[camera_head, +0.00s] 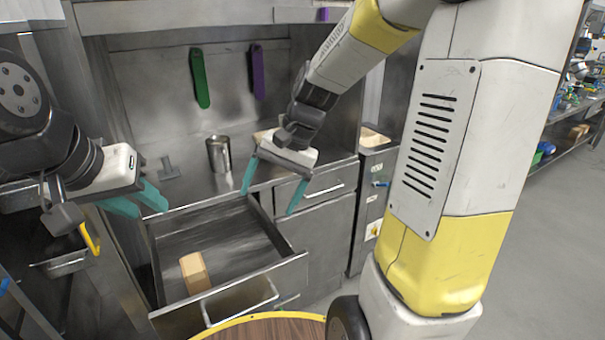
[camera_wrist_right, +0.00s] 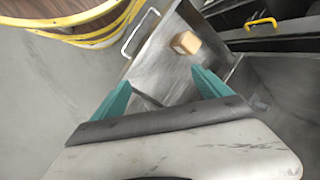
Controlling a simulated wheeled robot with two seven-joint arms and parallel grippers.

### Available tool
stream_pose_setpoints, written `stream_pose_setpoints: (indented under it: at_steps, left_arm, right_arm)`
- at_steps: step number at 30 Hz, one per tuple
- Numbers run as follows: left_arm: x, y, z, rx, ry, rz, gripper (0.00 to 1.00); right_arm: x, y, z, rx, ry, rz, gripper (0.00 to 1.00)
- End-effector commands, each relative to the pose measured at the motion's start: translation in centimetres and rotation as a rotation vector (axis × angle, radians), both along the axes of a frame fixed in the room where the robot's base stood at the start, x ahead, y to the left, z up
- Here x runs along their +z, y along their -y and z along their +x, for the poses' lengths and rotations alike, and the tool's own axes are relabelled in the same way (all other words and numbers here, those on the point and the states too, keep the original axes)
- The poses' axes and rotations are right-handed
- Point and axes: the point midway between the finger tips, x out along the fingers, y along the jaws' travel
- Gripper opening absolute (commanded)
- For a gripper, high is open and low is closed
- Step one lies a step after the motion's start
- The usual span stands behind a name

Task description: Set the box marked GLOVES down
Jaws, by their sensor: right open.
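A small tan box (camera_head: 194,272) lies in the open drawer (camera_head: 172,240), near its front left. It also shows in the right wrist view (camera_wrist_right: 186,43), beyond the fingertips. No GLOVES marking is readable on it. My right gripper (camera_head: 268,201) is open and empty above the right side of the drawer, apart from the box. Its teal fingers spread wide in the wrist view (camera_wrist_right: 161,77). My left gripper (camera_head: 150,209) is at the drawer's back left corner, with its two teal fingers apart and nothing seen between them.
A metal cup (camera_head: 218,154) stands on the steel counter. Tan items lie partly hidden behind my right wrist and on the cabinet (camera_head: 372,137) to the right. The drawer's front handle (camera_head: 240,300) sticks out above a round wooden top (camera_head: 270,331) with a yellow rim.

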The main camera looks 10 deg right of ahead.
Motion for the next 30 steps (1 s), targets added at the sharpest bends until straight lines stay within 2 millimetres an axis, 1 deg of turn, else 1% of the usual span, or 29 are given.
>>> stream_pose_setpoints:
  at_steps: [1, 6, 10, 12, 15, 20, 30]
  left_arm:
    - [0.0, 0.0, 0.0, 0.000, 0.000, 0.000, 0.36]
    - [0.0, 0.0, 0.0, 0.000, 0.000, 0.000, 0.36]
    - [0.0, 0.0, 0.0, 0.000, 0.000, 0.000, 0.36]
    - [0.0, 0.0, 0.0, 0.000, 0.000, 0.000, 0.36]
    - [0.0, 0.0, 0.0, 0.000, 0.000, 0.000, 0.36]
    - [0.0, 0.0, 0.0, 0.000, 0.000, 0.000, 0.36]
    - [0.0, 0.0, 0.0, 0.000, 0.000, 0.000, 0.36]
  right_arm:
    - [1.7, 0.7, -1.2, 0.034, 0.075, -0.036, 0.87]
    - [5.5, 3.3, -5.2, 0.153, 0.297, -0.156, 0.87]
    - [7.4, 5.1, -8.0, 0.229, 0.445, -0.235, 0.87]
    - [8.1, 5.8, -9.2, 0.260, 0.508, -0.268, 0.87]
    - [8.6, 6.5, -10.4, 0.291, 0.570, -0.302, 0.87]
    - [8.8, 7.0, -11.1, 0.313, 0.611, -0.325, 0.87]
    - [8.8, 7.0, -11.1, 0.312, 0.613, -0.325, 0.87]
